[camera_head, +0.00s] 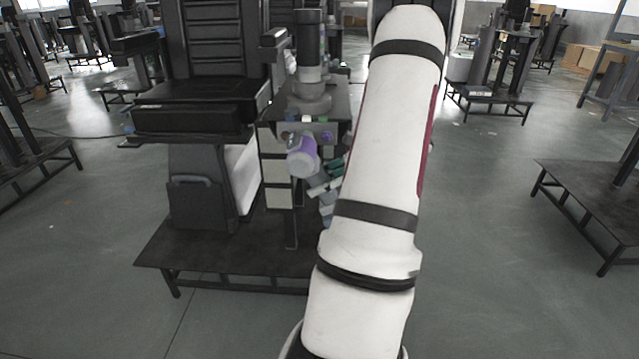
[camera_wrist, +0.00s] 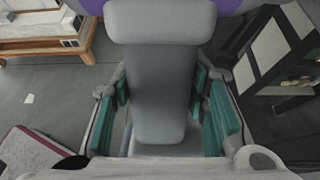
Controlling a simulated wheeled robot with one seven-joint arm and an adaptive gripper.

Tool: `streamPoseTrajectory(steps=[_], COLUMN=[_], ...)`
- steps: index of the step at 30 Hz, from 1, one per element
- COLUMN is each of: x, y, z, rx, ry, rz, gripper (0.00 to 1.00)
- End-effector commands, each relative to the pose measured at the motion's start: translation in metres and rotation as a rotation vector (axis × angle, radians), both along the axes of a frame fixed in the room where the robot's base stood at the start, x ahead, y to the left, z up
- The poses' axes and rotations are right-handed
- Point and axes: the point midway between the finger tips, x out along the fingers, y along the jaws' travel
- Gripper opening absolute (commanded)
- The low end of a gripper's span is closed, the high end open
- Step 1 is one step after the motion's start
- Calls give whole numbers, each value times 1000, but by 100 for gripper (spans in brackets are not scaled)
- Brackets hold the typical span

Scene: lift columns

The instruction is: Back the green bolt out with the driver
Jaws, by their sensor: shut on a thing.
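The driver (camera_head: 302,158), purple and pale grey, is at the front of the lift column's bracket, below its top plate. In the wrist view its grey handle (camera_wrist: 152,75) lies between the teal pads of my gripper (camera_wrist: 160,95), with purple parts at the top edge. My gripper (camera_head: 327,178) is shut on the driver, just right of and below its body in the head view. Small coloured bolt heads sit on the bracket's front just above the driver. I cannot clearly pick out the green bolt; the driver's tip and any contact with a bolt are hidden.
The lift column (camera_head: 311,55) rises from the bracket. A black seat-like unit (camera_head: 205,110) stands to its left on a dark low platform (camera_head: 220,262). My white arm covers the area right of the bracket. Another dark table (camera_head: 600,195) stands at the right, with open floor between.

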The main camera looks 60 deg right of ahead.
Motion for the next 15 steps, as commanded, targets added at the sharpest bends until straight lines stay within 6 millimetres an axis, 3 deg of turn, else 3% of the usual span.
streamPoseTrajectory(steps=[15], x=[2], y=[-5], z=[2], rx=[-1], ry=[-3], rz=[0], gripper=[0])
